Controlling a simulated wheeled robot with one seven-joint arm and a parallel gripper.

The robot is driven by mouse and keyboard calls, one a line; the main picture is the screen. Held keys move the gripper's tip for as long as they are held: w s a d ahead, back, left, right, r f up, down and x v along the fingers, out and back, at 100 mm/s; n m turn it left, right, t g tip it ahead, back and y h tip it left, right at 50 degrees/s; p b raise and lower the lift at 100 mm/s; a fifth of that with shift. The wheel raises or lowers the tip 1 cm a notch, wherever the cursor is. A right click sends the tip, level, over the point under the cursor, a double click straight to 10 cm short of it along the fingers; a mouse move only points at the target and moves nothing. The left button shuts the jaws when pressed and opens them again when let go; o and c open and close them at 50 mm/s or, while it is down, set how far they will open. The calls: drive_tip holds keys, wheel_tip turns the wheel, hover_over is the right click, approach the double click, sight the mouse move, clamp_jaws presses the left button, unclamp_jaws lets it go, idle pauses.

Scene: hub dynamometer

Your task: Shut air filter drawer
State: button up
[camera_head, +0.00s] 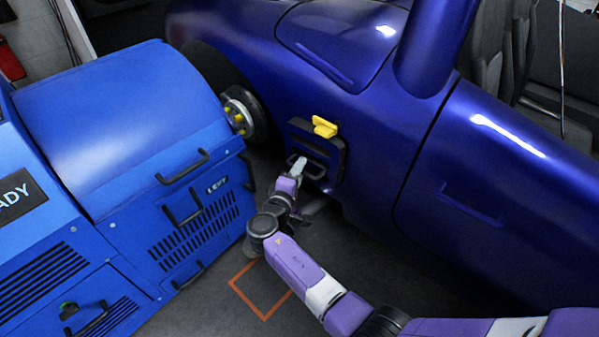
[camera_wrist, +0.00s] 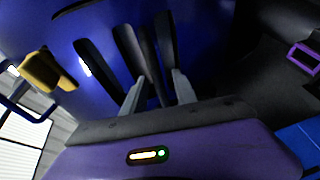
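No part is readably labelled as the air filter drawer. The blue cabinet has a louvred front (camera_head: 195,235) with black handles, marked LEFT, and a lower louvred panel (camera_head: 105,316) at bottom left. I cannot tell whether either one stands out. My gripper (camera_head: 298,165) is at a black framed panel (camera_head: 333,172) with a black handle on the blue car's side. In the wrist view, my gripper (camera_wrist: 158,90) has its two grey fingers apart, with dark bars (camera_wrist: 150,60) in front of and between them. I cannot tell whether they touch.
A yellow latch (camera_head: 325,127) sits above the handle on the car; it also shows in the wrist view (camera_wrist: 45,70). A wheel hub (camera_head: 240,112) lies between cabinet and car. An orange square (camera_head: 262,290) marks the dark floor in the narrow gap.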

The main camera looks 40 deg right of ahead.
clamp_jaws()
idle(1.4)
